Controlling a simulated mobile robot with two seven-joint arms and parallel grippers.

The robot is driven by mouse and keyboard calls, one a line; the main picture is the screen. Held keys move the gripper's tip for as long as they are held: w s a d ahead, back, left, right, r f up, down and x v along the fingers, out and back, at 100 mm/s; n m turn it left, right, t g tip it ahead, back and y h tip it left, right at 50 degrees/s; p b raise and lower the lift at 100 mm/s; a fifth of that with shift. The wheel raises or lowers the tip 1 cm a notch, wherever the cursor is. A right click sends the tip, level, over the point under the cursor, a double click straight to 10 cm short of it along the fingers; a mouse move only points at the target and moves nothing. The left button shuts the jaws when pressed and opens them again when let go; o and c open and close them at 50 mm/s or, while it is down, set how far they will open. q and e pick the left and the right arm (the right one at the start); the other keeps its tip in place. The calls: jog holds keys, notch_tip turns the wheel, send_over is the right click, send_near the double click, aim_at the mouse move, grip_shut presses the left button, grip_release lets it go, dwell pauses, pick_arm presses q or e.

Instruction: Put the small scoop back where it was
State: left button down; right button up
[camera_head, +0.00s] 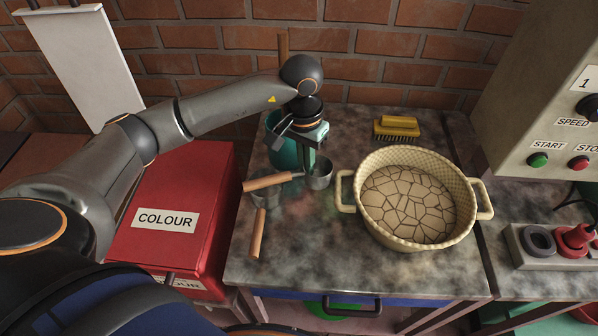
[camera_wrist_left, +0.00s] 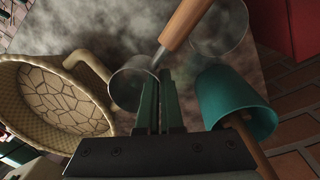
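The small scoop has a metal cup (camera_head: 320,173) and a wooden handle (camera_head: 267,181) pointing left. My left gripper (camera_head: 308,160) is over the worktop, pointing down, at the scoop's neck beside the cup. In the left wrist view its fingers (camera_wrist_left: 160,82) are nearly together at the small scoop (camera_wrist_left: 128,84), and they look shut on it. The exact contact is partly hidden. A larger scoop (camera_head: 257,233) lies to the left on the worktop. The small scoop's handle crosses above its cup (camera_wrist_left: 222,30). My right gripper is not in view.
A teal pot (camera_wrist_left: 237,95) with a wooden handle in it stands close behind my left gripper. A cream two-handled basin (camera_head: 365,222) stands right of it. A yellow brush (camera_head: 397,127) lies at the back. The worktop's front (camera_head: 320,258) is clear.

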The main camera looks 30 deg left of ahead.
pick_arm(q)
jog(key=f, duration=0.1)
jog(key=a+f, duration=0.1)
jog(key=f, duration=0.1)
jog(key=a+f+p, duration=0.1)
jog(key=f, duration=0.1)
jog(key=shift+w+f, duration=0.1)
jog(key=shift+f, duration=0.1)
jog(key=shift+f, duration=0.1)
jog(key=shift+f+b, duration=0.5)
jog(key=shift+b, duration=0.2)
jog(key=c, duration=1.1)
grip_release()
jog(key=shift+r, duration=0.1)
jog(key=shift+r, duration=0.1)
